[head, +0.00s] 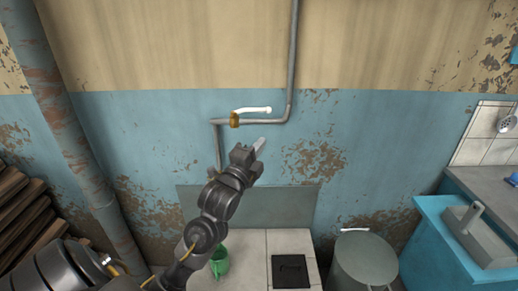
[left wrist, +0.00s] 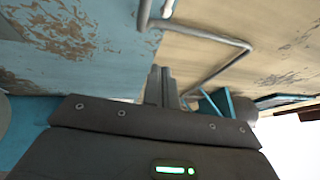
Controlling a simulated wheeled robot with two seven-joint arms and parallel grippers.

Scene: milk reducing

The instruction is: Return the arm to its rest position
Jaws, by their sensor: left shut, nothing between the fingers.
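My left arm comes in from the lower left in the head view. Its gripper (head: 259,145) is raised in front of the blue wall, just below the pipe, and is shut with nothing in it. In the left wrist view the two fingers (left wrist: 161,72) lie together in front of the wall and pipe. My right gripper is in neither view.
A grey pipe (head: 291,60) runs down the wall to a brass valve (head: 235,119) with a white handle (head: 253,110). Below are a green mug (head: 219,262), a dark square plate (head: 290,271) and a lidded metal bin (head: 364,262). A blue counter (head: 432,232) stands right.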

